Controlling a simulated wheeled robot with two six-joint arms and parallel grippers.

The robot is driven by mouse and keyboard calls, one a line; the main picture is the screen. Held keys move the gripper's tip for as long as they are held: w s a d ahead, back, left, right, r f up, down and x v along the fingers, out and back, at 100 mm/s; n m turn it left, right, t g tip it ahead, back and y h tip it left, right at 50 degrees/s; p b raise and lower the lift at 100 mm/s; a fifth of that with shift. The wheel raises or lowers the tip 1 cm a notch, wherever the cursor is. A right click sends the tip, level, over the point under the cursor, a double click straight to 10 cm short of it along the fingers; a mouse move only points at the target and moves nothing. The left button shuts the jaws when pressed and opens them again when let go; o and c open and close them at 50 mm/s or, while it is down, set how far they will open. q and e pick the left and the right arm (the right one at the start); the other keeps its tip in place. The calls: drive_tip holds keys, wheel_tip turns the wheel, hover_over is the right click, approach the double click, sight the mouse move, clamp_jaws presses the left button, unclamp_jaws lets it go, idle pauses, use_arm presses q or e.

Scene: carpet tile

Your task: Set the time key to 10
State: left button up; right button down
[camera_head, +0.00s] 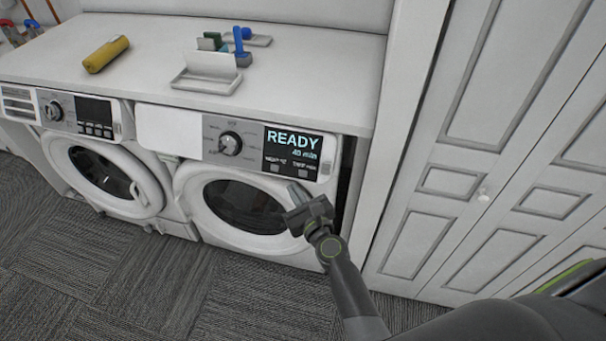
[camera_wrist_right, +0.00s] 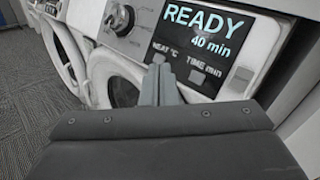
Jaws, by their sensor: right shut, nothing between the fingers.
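The time key (camera_head: 300,174) is a small grey square under the "TIME min" label on the right washer's panel. It also shows in the right wrist view (camera_wrist_right: 197,77). The display (camera_head: 292,139) above reads READY and 40 min; it is larger in the wrist view (camera_wrist_right: 207,31). A heat key (camera_head: 275,168) sits to the left of the time key. My right gripper (camera_head: 297,191) is shut and empty, in front of the washer just below the keys. In the wrist view its fingertips (camera_wrist_right: 159,72) cover part of the heat key's area. My left gripper is out of view.
A round knob (camera_head: 230,143) is left of the display, above the washer door (camera_head: 243,206). A second machine (camera_head: 107,168) stands to the left. The white counter (camera_head: 310,75) holds a yellow bottle (camera_head: 106,54) and a tray (camera_head: 207,84). White cupboard doors (camera_head: 490,160) are on the right.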

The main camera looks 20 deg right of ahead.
sight(303, 173)
drive_tip(key=w+d+f+b, duration=0.3)
drive_tip(key=w+d, duration=0.1)
drive_tip(key=w, duration=0.1)
drive_tip(key=shift+w+f, duration=0.25)
drive_tip(key=shift+w, duration=0.1)
idle(1.9)
drive_tip(key=shift+w+d+f, duration=0.15)
drive_tip(key=shift+w+f, duration=0.05)
drive_tip(key=shift+w, duration=0.1)
drive_tip(key=shift+w+d+f+b, duration=0.15)
drive_tip(key=shift+w+d+b, duration=0.1)
drive_tip(key=shift+b, duration=0.25)
idle(0.5)
drive_tip(key=shift+a, duration=0.1)
drive_tip(key=shift+s+a+r+p, duration=0.4)
drive_tip(key=shift+s+p, duration=0.1)
drive_tip(key=shift+s, duration=0.1)
